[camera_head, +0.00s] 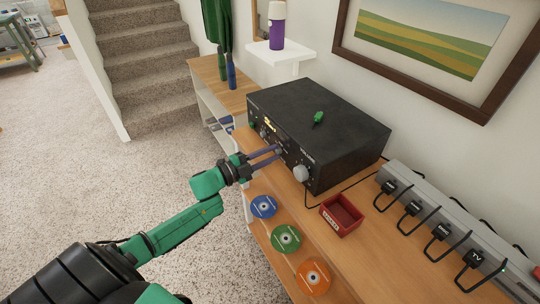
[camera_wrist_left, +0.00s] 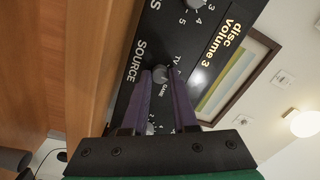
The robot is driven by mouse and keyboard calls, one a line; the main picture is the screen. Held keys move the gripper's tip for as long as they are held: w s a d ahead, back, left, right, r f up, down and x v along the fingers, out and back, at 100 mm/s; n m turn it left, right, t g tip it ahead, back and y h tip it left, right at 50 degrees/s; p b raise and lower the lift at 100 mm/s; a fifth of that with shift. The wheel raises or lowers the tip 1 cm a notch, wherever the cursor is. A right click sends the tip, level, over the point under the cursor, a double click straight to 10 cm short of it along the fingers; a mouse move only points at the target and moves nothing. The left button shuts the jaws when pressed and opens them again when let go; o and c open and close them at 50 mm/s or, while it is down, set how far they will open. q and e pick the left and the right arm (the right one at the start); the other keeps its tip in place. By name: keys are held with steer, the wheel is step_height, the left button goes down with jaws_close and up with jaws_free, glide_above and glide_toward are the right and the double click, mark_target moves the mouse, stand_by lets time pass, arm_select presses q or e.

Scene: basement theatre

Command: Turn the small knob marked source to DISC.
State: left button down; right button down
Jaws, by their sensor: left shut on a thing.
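The black amplifier (camera_head: 335,118) sits on the wooden sideboard with its front panel toward me. The small grey source knob (camera_wrist_left: 161,74) shows in the left wrist view, beside the printed word SOURCE and the labels TV and GAME. My left gripper (camera_head: 278,151) reaches the front panel, and in the left wrist view its purple fingers (camera_wrist_left: 164,82) are shut on the source knob. The knob's pointer is too small to read. The yellow display (camera_wrist_left: 222,40) reads "disc volume 3". My right gripper is not in view.
A larger silver knob (camera_head: 301,173) is at the panel's right. Blue (camera_head: 263,206), green (camera_head: 286,238) and orange (camera_head: 313,277) discs and a red box (camera_head: 342,214) lie in front. A power strip (camera_head: 440,212) with several plugs runs along the wall. Carpet at left is open.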

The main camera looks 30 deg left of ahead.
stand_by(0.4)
arm_select(q)
steer(key=c, duration=0.7)
jaws_free()
steer(key=v, duration=1.4)
steer(key=shift+s+a+f, duration=0.1)
steer(key=shift+s+a, duration=0.05)
steer(key=shift+s, duration=0.1)
steer(key=shift+f, duration=0.1)
